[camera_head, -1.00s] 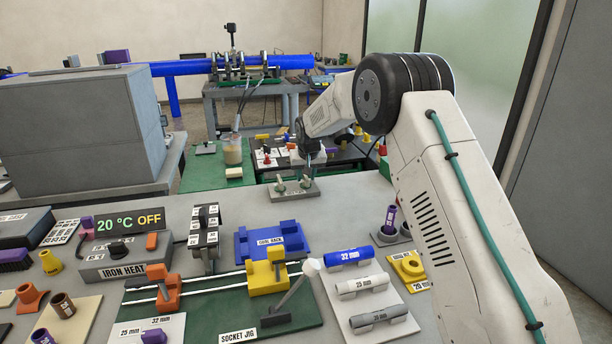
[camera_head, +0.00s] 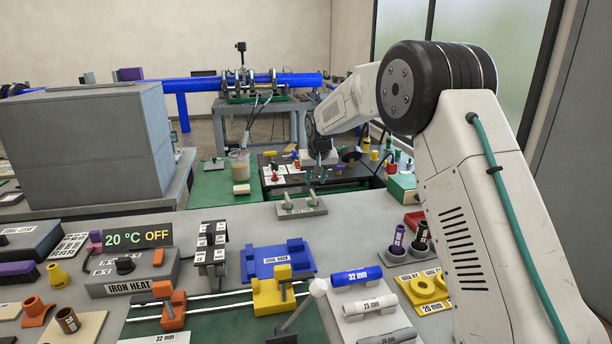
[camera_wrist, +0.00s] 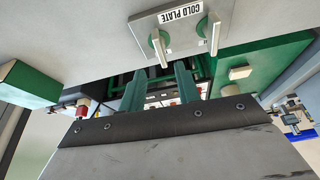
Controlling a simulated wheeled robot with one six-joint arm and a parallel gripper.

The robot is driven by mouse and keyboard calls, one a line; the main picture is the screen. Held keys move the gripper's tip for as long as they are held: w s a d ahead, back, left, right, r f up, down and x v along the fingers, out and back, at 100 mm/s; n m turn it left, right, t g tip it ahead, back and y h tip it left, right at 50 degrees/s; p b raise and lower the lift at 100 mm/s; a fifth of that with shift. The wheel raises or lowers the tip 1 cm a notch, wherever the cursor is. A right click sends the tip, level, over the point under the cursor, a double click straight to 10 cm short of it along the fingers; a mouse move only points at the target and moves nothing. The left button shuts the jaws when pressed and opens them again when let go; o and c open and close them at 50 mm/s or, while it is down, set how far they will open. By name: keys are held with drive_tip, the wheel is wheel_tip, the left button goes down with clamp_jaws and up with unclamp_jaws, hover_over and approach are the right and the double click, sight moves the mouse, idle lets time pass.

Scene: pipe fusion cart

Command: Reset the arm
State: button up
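My gripper (camera_head: 316,180) hangs at the end of my arm, above the far edge of the bench, just behind the cold plate (camera_head: 302,208). In the wrist view its two teal fingers (camera_wrist: 160,78) stand apart with nothing between them. The cold plate, a grey block with two upright pegs, also shows at the top of the wrist view (camera_wrist: 190,40), close to the fingertips but apart from them.
The bench holds a socket jig with a yellow clamp (camera_head: 275,292), a blue rack (camera_head: 278,260), an iron heater box (camera_head: 130,279), labelled pipe pieces (camera_head: 356,277) and dark-tipped tools (camera_head: 421,236). A large grey box (camera_head: 90,145) stands left. A black-topped table (camera_head: 340,178) lies beyond.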

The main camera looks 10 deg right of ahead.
drive_tip(key=s+f+g, duration=0.2)
drive_tip(key=s+f, duration=0.1)
drive_tip(key=s, duration=0.4)
drive_tip(key=s+d+r, duration=0.1)
drive_tip(key=s+r, duration=0.3)
drive_tip(key=s, duration=1.3)
drive_tip(key=s+d+r, duration=0.1)
drive_tip(key=s+r, duration=0.3)
drive_tip(key=s, duration=1.3)
drive_tip(key=s+d+r+g, duration=0.1)
drive_tip(key=s+r, duration=0.3)
drive_tip(key=s, duration=1.3)
drive_tip(key=shift+s+d+r+n, duration=0.15)
drive_tip(key=shift+s+r+n, duration=0.1)
drive_tip(key=shift+r+n, duration=0.1)
